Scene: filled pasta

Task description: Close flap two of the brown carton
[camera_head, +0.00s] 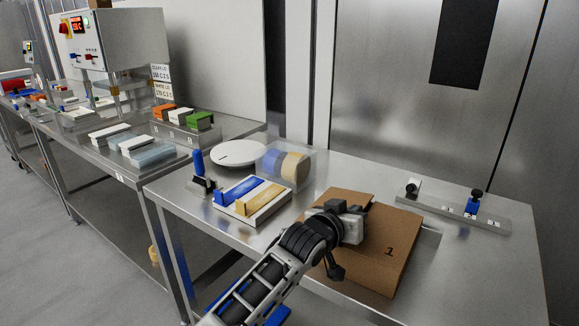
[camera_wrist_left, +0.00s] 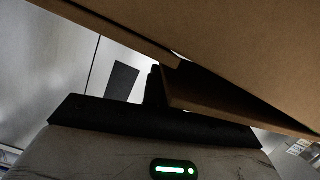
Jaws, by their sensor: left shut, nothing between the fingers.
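The brown carton (camera_head: 405,245) stands on the steel table, and a panel marked "1" slopes down toward the front right. Another brown panel (camera_head: 345,197) shows behind my left gripper (camera_head: 352,214). My left gripper is at the left part of the carton, shut and empty, and its wrist hides part of the carton. In the left wrist view, brown cardboard (camera_wrist_left: 240,50) crosses the top, close over the dark fingers (camera_wrist_left: 156,88). A second cardboard edge (camera_wrist_left: 215,108) lies just right of the fingers. I cannot tell whether they touch, nor which panel is flap two. My right gripper is out of view.
Left of the carton is a white tray (camera_head: 258,216) with blue and yellow blocks. Behind it are a white disc (camera_head: 238,153) and blue and tan rolls (camera_head: 286,168). A metal rail with knobs (camera_head: 455,208) lies at the back right. The table's right front (camera_head: 480,280) is clear.

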